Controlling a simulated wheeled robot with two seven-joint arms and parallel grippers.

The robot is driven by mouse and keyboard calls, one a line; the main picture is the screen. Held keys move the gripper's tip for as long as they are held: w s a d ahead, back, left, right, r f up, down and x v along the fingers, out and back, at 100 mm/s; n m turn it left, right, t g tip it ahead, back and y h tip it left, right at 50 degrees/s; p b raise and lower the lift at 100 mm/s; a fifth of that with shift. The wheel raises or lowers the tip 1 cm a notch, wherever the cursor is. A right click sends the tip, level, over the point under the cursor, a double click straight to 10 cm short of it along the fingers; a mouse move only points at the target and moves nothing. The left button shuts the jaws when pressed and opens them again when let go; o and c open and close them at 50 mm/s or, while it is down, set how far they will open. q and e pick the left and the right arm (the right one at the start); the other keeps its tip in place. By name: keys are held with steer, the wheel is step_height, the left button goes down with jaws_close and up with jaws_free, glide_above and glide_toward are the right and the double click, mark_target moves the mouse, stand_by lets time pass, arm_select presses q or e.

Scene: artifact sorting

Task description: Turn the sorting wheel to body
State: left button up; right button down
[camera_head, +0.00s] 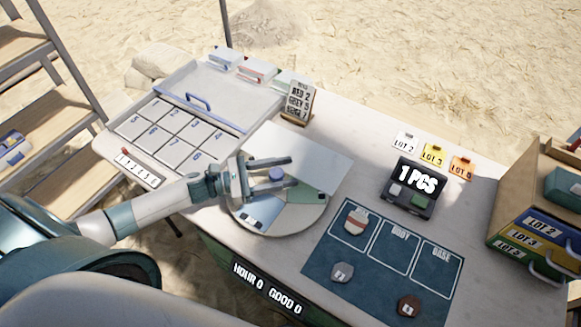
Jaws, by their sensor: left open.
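My left gripper (289,172) is open over the wheel, with one finger on the far side of the knob and one on the near side. I cannot tell whether the fingers touch it. The wheel's labels are too small to read, and my gripper hides part of its left side. My right gripper is not in view.
A blue mat (383,268) has outlined fields, two reading BODY and BASE. A red-and-cream sherd (356,221) lies in its left field; a grey piece (342,271) and a brown piece (408,305) lie nearer. A dark "1 PCS" device (412,188), numbered tray (185,115) and drawer cabinet (545,215) surround.

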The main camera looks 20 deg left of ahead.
arm_select(q)
steer(key=shift+x, duration=1.05)
steer(key=shift+c, duration=0.6)
jaws_close()
